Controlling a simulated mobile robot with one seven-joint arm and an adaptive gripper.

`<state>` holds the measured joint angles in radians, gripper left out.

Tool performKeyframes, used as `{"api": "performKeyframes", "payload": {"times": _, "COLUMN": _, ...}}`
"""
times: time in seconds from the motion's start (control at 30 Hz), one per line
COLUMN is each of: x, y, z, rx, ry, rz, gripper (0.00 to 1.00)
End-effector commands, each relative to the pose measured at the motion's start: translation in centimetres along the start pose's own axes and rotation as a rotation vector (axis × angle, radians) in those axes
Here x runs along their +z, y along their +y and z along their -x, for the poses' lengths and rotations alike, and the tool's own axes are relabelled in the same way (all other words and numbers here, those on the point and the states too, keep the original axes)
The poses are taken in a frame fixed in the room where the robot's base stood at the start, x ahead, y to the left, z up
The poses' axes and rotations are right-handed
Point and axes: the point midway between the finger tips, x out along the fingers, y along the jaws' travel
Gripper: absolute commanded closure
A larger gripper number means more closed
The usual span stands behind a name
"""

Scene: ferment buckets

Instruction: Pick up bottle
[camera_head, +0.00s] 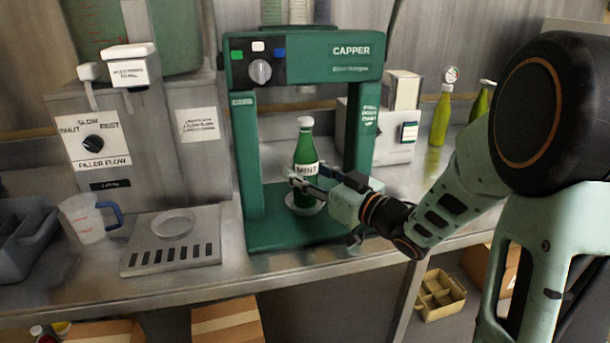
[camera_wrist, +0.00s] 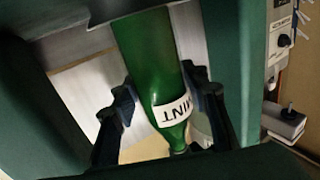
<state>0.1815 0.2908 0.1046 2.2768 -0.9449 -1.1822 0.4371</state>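My gripper (camera_head: 306,180) reaches in from the right at the level just below the label. In the wrist view the bottle (camera_wrist: 150,60) appears upside down between my two fingers (camera_wrist: 160,95). One finger is on each side, and a narrow gap shows beside the bottle. The fingers look open around it; whether either fingertip touches the glass is hard to tell.
The capper's two uprights and top housing (camera_head: 310,65) enclose the bottle closely. A filler with a drip tray (camera_head: 150,262) and a measuring jug (camera_head: 88,218) stand to the left. Yellow-green bottles (camera_head: 440,118) stand at the back right. The counter's front edge lies below.

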Motion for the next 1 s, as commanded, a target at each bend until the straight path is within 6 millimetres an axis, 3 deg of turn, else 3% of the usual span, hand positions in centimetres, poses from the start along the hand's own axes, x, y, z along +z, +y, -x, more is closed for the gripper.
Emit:
{"api": "performKeyframes", "payload": {"times": 0.07, "x": 0.0, "y": 0.0, "z": 0.0, "rx": 0.000, "ry": 0.000, "rz": 0.000, "gripper": 0.70}}
{"api": "performKeyframes", "payload": {"times": 0.33, "x": 0.0, "y": 0.0, "z": 0.0, "rx": 0.000, "ry": 0.000, "rz": 0.000, "gripper": 1.00}}
{"api": "performKeyframes", "payload": {"times": 0.73, "x": -0.8, "y": 0.0, "z": -0.1, "rx": 0.000, "ry": 0.005, "rz": 0.002, "gripper": 1.00}}
{"api": "performKeyframes", "payload": {"times": 1.0, "x": -3.7, "y": 0.0, "z": 0.0, "rx": 0.000, "ry": 0.006, "rz": 0.005, "gripper": 1.00}}
